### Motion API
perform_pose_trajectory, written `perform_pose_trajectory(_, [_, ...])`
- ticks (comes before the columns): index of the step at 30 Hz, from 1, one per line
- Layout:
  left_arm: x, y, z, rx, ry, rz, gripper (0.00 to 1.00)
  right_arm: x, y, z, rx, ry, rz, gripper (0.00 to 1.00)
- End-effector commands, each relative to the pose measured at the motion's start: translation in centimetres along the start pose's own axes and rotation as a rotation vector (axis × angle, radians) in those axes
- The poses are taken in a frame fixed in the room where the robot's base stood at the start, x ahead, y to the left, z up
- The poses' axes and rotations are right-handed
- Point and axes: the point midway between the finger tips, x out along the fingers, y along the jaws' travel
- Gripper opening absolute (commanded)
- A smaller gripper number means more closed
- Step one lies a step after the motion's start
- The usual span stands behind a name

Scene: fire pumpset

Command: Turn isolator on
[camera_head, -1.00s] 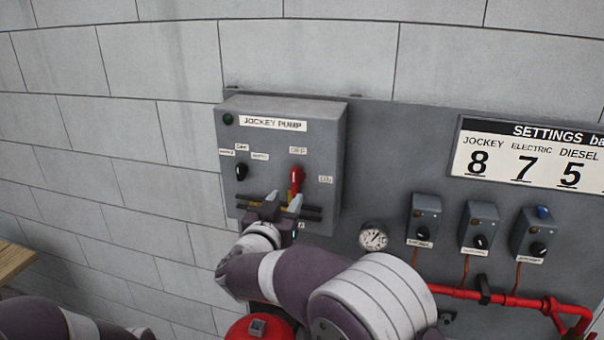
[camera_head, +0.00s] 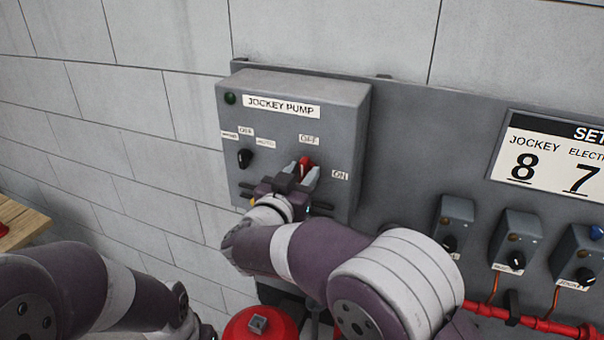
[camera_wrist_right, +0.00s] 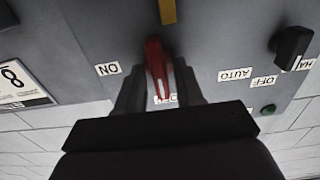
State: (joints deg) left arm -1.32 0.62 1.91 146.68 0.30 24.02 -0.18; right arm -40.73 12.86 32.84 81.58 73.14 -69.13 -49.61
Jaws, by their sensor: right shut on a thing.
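The isolator is the red handle (camera_head: 305,164) on the grey Jockey Pump box (camera_head: 355,110). It points up toward the OFF label (camera_head: 309,139); the ON label (camera_head: 340,175) is to its right. My right gripper (camera_head: 302,174) is at the handle, with one finger on each side, shut on it. In the right wrist view the red handle (camera_wrist_right: 157,68) lies between the two fingers (camera_wrist_right: 160,92), over the OFF label. My left arm shows at the lower left, but its fingers cannot be made out.
A black selector knob (camera_head: 245,158) sits left of the handle on the box. Several small switch boxes (camera_head: 517,238) and a settings sign (camera_head: 548,160) are to the right. A red rounded object (camera_head: 258,325) is below. A wooden surface (camera_head: 22,226) is at the left edge.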

Motion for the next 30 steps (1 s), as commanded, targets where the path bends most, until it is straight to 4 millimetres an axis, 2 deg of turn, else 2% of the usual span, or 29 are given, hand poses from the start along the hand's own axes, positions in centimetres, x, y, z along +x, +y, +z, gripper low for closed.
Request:
perform_pose_trajectory(1, [0.0,0.0,0.0,0.0,0.0,0.0,0.53,0.0,-0.1,0.0,0.0,0.0,-0.003,0.12])
perform_pose_trajectory(2, [0.0,0.0,0.0,0.0,0.0,0.0,0.53,0.0,-0.1,0.0,0.0,0.0,-0.003,0.06])
perform_pose_trajectory(8, [0.1,0.0,0.0,0.0,0.0,0.0,0.53,0.0,-0.1,0.0,0.006,0.001,-0.003,0.06])
perform_pose_trajectory(14, [1.2,0.0,0.1,0.0,0.0,0.0,0.53,0.0,-0.1,0.3,0.061,0.001,-0.003,0.06])
perform_pose_trajectory(20, [3.4,0.0,0.4,0.0,0.0,0.0,0.53,0.0,0.0,0.6,0.195,0.001,-0.004,0.06])
perform_pose_trajectory(30, [8.0,0.0,0.9,0.0,0.0,0.0,0.53,0.0,0.2,0.7,0.514,0.001,-0.004,0.06])
